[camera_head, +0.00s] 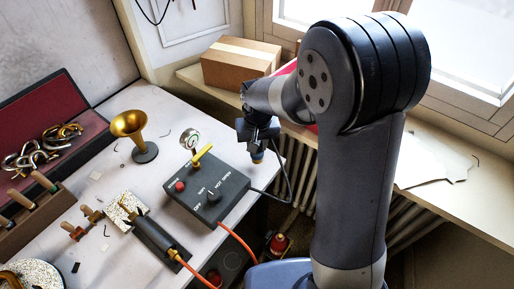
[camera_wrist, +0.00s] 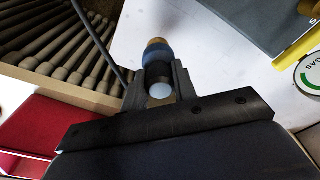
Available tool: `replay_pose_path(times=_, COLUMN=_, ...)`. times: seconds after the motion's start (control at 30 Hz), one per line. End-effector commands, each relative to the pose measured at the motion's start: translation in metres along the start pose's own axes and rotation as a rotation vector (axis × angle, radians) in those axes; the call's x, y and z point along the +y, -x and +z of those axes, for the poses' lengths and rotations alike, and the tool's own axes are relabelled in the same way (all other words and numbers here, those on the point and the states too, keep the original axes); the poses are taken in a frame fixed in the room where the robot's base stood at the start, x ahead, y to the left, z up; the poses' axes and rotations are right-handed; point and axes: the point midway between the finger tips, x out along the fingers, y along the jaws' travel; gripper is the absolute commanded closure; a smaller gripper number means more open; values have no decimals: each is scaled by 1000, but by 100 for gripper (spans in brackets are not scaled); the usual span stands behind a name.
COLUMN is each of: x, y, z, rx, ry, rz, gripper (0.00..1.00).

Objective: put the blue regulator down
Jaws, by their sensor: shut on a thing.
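My gripper (camera_head: 258,143) is shut on the blue regulator (camera_wrist: 157,54), beside the back right edge of the white worktop. In the wrist view its two dark fingers (camera_wrist: 159,76) press on either side of it. The regulator has a blue band, a brass-coloured end pointing away from my palm and a pale round end towards it. In the head view only the regulator's small brass end (camera_head: 257,158) shows clearly below my fingers; the rest is mostly hidden by my gripper.
A dark control box (camera_head: 206,190) with knobs, a yellow lever and a gauge (camera_head: 189,138) stands on the worktop (camera_head: 100,260). A brass horn (camera_head: 128,124) stands behind it. A ribbed radiator (camera_head: 300,190) lies beyond the edge. A cardboard box (camera_head: 240,62) sits on the sill.

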Motion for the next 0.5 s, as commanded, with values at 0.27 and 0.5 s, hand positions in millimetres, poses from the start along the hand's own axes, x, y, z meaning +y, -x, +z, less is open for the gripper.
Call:
replay_pose_path(times=0.27, x=0, y=-24, z=3, rx=0, ry=0, rz=0, gripper=100)
replay_pose_path(times=0.5, x=0, y=-26, z=3, rx=0, ry=0, rz=0, gripper=100)
